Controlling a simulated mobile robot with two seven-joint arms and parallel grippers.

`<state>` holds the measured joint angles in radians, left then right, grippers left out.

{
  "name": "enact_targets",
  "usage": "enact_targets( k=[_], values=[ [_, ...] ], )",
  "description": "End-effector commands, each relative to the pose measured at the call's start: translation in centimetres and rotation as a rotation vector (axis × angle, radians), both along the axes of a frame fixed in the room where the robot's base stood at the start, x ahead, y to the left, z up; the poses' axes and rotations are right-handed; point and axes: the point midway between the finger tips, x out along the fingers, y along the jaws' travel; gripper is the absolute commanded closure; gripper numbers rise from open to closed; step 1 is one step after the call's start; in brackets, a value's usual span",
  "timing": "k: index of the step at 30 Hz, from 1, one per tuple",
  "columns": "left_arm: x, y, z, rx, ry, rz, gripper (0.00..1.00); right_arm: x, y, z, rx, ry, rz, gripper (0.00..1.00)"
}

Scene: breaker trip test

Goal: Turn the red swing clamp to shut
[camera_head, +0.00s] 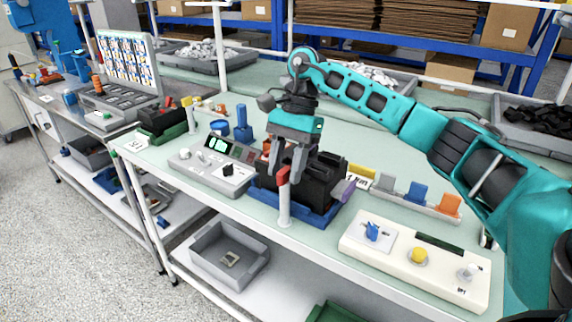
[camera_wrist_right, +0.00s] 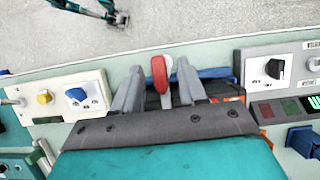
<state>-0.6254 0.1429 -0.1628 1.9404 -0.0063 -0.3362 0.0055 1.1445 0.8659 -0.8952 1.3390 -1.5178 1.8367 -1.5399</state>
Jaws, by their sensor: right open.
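The red swing clamp (camera_head: 283,174) has a red handle on top of a pale upright post at the front of a blue fixture (camera_head: 300,217). A black block (camera_head: 322,172) sits in the fixture behind the post. My right gripper (camera_head: 285,164) points down over the clamp, open. In the right wrist view the red handle (camera_wrist_right: 159,70) shows between the spread fingers of the gripper (camera_wrist_right: 160,90). I cannot tell whether either finger touches it. A small teal and grey part at the top left of that view looks like my left gripper (camera_wrist_right: 118,18); its jaws are too small to read.
A grey tester with a green screen (camera_head: 218,144) stands left of the fixture. A cream panel with blue and yellow knobs (camera_head: 408,282) lies to the right. A rack with grey, blue and orange pieces (camera_head: 415,208) is behind it. A grey bin (camera_head: 228,238) sits on the lower shelf.

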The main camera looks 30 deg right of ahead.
Motion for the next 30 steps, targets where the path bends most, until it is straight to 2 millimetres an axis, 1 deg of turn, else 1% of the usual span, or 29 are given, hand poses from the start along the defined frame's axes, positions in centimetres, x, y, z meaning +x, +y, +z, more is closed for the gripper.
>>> enact_targets(
  k=[5,8,11,15,17,18,22,26,30],
  values=[
    [0.0,0.0,0.0,0.000,0.000,0.000,0.57,0.1,-0.2,0.4,0.000,-0.002,-0.003,0.58],
    [0.0,0.0,0.0,0.000,0.000,0.000,0.57,0.3,-0.6,1.6,0.001,-0.004,-0.003,0.58],
    [0.0,0.0,0.0,0.000,0.000,0.000,0.57,0.7,-1.3,3.4,0.001,-0.005,-0.003,0.58],
    [0.0,0.0,0.2,0.000,-0.001,0.000,0.57,1.2,-2.4,6.5,0.001,-0.006,-0.005,0.58],
    [0.0,0.0,0.2,0.000,-0.001,0.000,0.57,1.3,-2.8,7.8,0.002,-0.005,-0.002,0.58],
    [0.0,0.0,0.7,0.000,0.001,0.000,0.57,1.4,-3.2,8.7,0.000,-0.003,-0.003,0.58],
    [0.0,0.0,1.5,0.000,0.000,0.000,0.57,1.7,-3.9,10.7,-0.001,-0.002,-0.002,0.58],
    [0.0,0.0,2.0,0.000,0.000,0.000,0.57,1.9,-4.3,11.7,-0.001,-0.001,0.000,0.58],
    [0.0,0.0,2.2,0.000,-0.001,0.000,0.57,2.0,-4.6,12.0,0.000,0.000,-0.001,0.58]
  ],
)
